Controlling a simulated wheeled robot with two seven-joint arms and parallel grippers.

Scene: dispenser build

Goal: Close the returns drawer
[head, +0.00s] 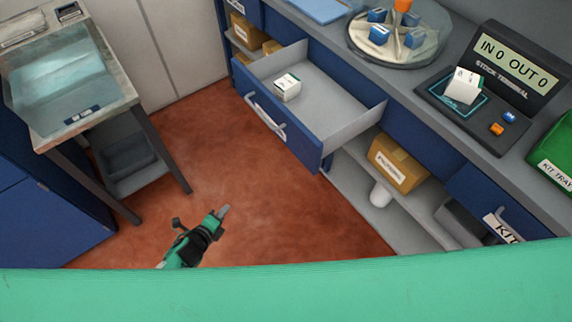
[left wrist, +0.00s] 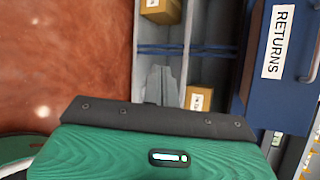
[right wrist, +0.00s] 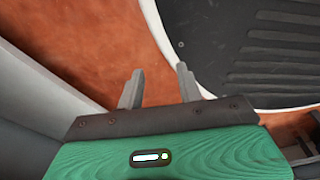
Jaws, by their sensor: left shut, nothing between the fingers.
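The returns drawer (head: 303,147) is pulled well out from the blue counter in the head view. It has a blue front, a pale handle and grey sides, and a small white box (head: 287,87) lies inside. Its front with the RETURNS label and handle (left wrist: 283,75) shows at the right of the left wrist view. My left gripper (head: 224,211) is shut and empty, low over the floor in front of the drawer and apart from it; its fingers also show in the left wrist view (left wrist: 161,84). My right gripper (right wrist: 159,84) is open and empty, seen only in the right wrist view.
The counter carries a round carousel (head: 400,55) and a stock terminal (head: 510,65). A cardboard box (head: 397,163) sits on a shelf below. Red floor (head: 190,120) between table and drawer is clear.

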